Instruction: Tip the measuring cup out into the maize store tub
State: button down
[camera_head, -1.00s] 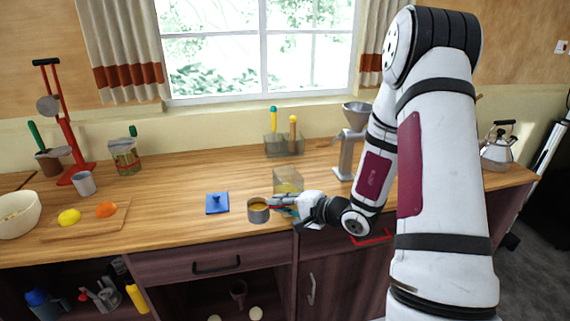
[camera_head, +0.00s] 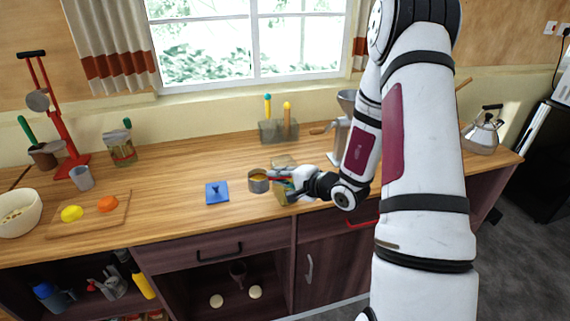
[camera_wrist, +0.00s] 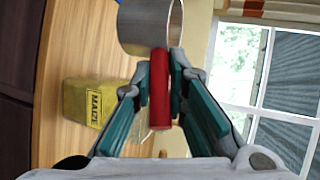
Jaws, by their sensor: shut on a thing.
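The measuring cup (camera_head: 258,186) is a grey metal cup with yellow contents showing at its top in the head view. My gripper (camera_head: 279,181) is shut on its red handle (camera_wrist: 160,88). In the wrist view, the cup's grey body (camera_wrist: 150,24) is beyond my gripper (camera_wrist: 160,85) at the top, and its contents are hidden. The maize store tub (camera_wrist: 88,102), see-through yellow with a MAIZE label, stands on the counter below and to the left of the fingers in that view. In the head view my gripper partly hides the tub (camera_head: 281,197). The cup looks upright.
A blue lid with a knob (camera_head: 216,193) lies left of the cup on the counter (camera_head: 165,190). A cutting board (camera_head: 88,222) with fruit is at the left.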

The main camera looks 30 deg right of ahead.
jog(key=shift+d, duration=0.15)
jog(key=w+d+r+m+y+p, duration=0.1)
jog(key=w+d+r+m+y, duration=0.1)
jog(key=d+m, duration=0.3)
jog(key=shift+d+r+g+y, duration=0.4)
jog(key=shift+d+r+y, duration=0.1)
jog(key=shift+y, duration=0.1)
jog(key=shift+w+d+f+m+y, duration=0.1)
jog(key=shift+d+f+m+y, duration=0.1)
jog(key=shift+f+m, duration=0.15)
jog(key=shift+w+d+f+m+y, duration=0.1)
jog(key=shift+f+m+y, duration=0.1)
jog(key=shift+f+m, duration=0.15)
dwell(0.5)
jog(key=shift+m+y+b, duration=0.5)
jog(key=shift+m+y, duration=0.2)
jog(key=shift+m, duration=0.6)
dwell(1.2)
jog(key=shift+f+m+y+b, duration=0.3)
jog(key=shift+f+m+b, duration=0.2)
jog(key=shift+f+m, duration=0.15)
dwell(0.7)
jog(key=shift+w+d+r+m+y, duration=0.15)
jog(key=shift+d+r+m+y, duration=0.15)
jog(key=shift+d+r+m, duration=0.35)
dwell(0.8)
jog(key=shift+a, duration=0.1)
